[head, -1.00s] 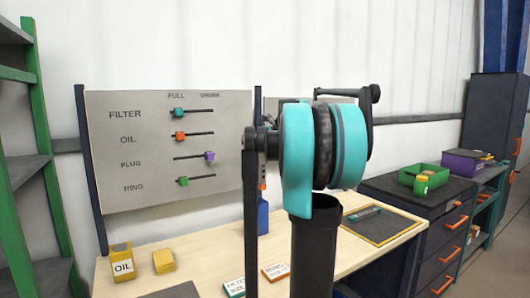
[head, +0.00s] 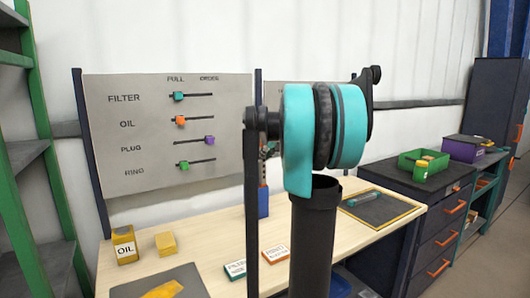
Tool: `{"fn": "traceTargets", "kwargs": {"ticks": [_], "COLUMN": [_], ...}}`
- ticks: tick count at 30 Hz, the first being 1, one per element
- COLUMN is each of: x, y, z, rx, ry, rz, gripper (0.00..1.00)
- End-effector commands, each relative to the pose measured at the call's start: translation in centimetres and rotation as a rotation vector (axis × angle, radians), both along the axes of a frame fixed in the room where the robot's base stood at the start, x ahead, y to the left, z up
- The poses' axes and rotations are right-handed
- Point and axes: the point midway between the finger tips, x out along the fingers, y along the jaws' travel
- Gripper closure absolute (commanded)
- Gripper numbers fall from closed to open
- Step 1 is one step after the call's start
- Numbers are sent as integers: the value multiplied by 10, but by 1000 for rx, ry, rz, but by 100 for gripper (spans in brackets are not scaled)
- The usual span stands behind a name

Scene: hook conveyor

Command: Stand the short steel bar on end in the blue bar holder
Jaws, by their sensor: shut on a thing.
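A blue upright block (head: 263,202), which looks like the blue bar holder, stands at the back of the wooden bench, partly covered by my arm. A small orange patch shows at its top, too small to make out. My arm's big teal joint and dark links fill the middle of the head view. Some narrow dark and grey pieces show just above the block, but I cannot tell what they are. My gripper is not clearly visible; my arm hides that area. I cannot make out the short steel bar.
On the wooden bench (head: 205,247) are an OIL box (head: 124,246), a yellow block (head: 165,243), a dark mat (head: 135,288) and two label cards (head: 274,254). A slider board (head: 125,165) stands behind. A dark tray (head: 385,210) and green bin (head: 423,165) are at right.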

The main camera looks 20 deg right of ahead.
Motion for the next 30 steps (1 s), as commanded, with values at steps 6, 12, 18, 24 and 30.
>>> {"fn": "traceTargets", "kwargs": {"ticks": [6,12,18,24,30], "x": [0,0,0,0,0], "y": [0,0,0,0,0], "z": [-16,-30,-43,-51,-53], "rx": [0,0,0,0,0], "ry": [0,0,0,0,0], "rz": [0,0,0,0,0], "gripper": [100,100,100,100,100]}}
